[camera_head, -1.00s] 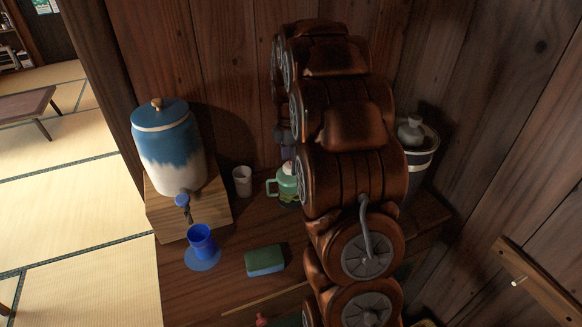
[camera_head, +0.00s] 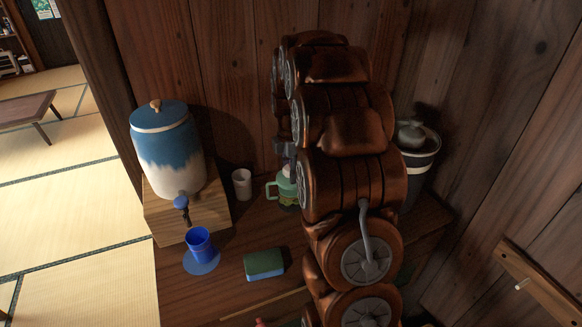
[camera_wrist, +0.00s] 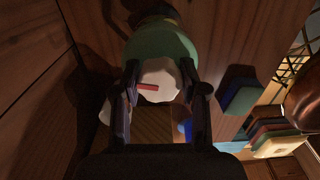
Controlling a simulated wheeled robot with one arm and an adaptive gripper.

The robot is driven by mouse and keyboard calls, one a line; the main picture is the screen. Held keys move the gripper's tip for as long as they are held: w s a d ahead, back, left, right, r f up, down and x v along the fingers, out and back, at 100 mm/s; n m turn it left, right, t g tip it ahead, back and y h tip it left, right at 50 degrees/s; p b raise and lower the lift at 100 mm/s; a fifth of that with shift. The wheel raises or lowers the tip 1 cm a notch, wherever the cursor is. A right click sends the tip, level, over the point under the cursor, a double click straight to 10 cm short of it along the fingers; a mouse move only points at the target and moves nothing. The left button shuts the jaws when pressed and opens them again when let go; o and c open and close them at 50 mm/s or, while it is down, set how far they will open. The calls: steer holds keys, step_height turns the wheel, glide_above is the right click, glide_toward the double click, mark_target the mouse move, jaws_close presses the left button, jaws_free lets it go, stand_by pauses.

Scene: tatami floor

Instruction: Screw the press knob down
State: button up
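The green pot (camera_head: 287,190) with a side handle stands on the wooden counter, partly hidden by my arm. In the wrist view its rounded green body (camera_wrist: 160,42) fills the upper middle. A whitish top with a red mark, which looks like the press knob (camera_wrist: 160,78), lies between my fingers. My gripper (camera_wrist: 160,72) has its two dark fingers apart, one on each side of the knob. Firm contact does not show. In the head view my gripper (camera_head: 284,150) is just above the pot, mostly hidden behind my arm.
A blue-and-white dispenser (camera_head: 168,150) stands on a wooden box (camera_head: 160,215) at left. A blue cup (camera_head: 199,245), a white cup (camera_head: 242,184) and a green-blue sponge (camera_head: 264,263) are on the counter. A dark lidded container (camera_head: 420,165) stands right of my arm. Wooden walls close the back.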

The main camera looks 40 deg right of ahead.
steer(key=shift+s+a+f, duration=0.1)
steer(key=shift+s+f, duration=0.05)
steer(key=shift+f, duration=0.25)
steer(key=shift+c, duration=0.2)
steer(key=shift+b, duration=0.3)
steer(key=shift+f+m, duration=0.1)
steer(key=shift+m, duration=0.3)
steer(key=shift+o, duration=1)
steer(key=m+b, duration=0.1)
steer(key=m, duration=0.3)
steer(key=shift+f, duration=0.1)
steer(key=shift+o, duration=0.3)
steer(key=m+b, duration=0.1)
steer(key=m, duration=0.1)
steer(key=shift+m, duration=0.4)
steer(key=m, duration=0.2)
steer(key=shift+r+m, duration=0.25)
steer(key=shift+m, duration=0.05)
steer(key=shift+c, duration=0.3)
steer(key=m+b, duration=0.1)
steer(key=m, duration=0.2)
steer(key=shift+c, duration=0.3)
steer(key=m, duration=0.7)
